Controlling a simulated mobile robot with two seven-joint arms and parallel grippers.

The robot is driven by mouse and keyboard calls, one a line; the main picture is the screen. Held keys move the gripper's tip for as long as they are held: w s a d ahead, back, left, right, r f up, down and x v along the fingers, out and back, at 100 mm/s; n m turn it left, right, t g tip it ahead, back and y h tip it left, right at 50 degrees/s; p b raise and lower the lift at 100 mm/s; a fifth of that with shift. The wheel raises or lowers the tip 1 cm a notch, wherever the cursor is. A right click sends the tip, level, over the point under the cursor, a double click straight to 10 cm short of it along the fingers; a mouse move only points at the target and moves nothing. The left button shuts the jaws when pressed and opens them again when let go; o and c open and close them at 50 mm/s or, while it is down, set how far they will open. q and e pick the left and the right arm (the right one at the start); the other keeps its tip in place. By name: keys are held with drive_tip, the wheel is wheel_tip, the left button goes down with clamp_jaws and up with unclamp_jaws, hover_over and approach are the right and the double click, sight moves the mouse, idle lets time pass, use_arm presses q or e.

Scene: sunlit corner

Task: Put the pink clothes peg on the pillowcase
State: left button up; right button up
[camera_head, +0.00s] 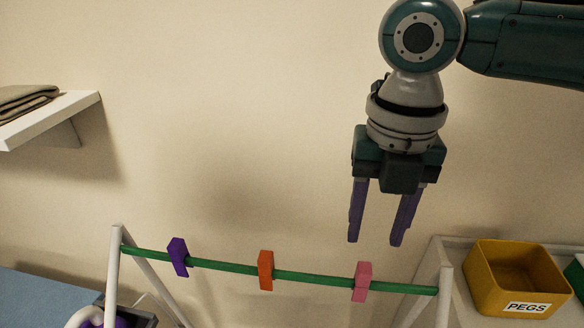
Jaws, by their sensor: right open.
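The pink clothes peg (362,282) sits on the green rail (325,280) of a white drying stand, at the rail's right part. My right gripper (376,240) points down above the pink peg, with its two purple fingers apart and nothing between them. A clear gap shows between the fingertips and the peg. No pillowcase can be made out for certain in this view. My left gripper is not in view.
An orange peg (265,270) and a purple peg (178,257) sit farther left on the rail. A yellow box labelled PEGS (488,284) stands at the right. A white shelf (65,112) with folded cloth (24,99) is at the upper left.

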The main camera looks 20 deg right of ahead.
sight(365, 268)
wheel_tip(365, 268, down, 6)
drive_tip(key=b, duration=0.5)
drive_tip(key=shift+w+f+b, duration=0.1)
drive_tip(key=shift+f+b, duration=0.5)
drive_tip(key=shift+f, duration=0.3)
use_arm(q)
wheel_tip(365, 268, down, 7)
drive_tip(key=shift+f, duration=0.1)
use_arm(e)
drive_tip(key=shift+c, duration=0.2)
drive_tip(key=c, duration=0.7)
clamp_jaws()
wheel_tip(365, 268, up, 8)
drive_tip(key=p, duration=0.8)
drive_tip(key=shift+f, duration=0.25)
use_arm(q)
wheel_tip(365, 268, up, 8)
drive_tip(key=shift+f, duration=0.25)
use_arm(e)
drive_tip(key=shift+f, duration=0.25)
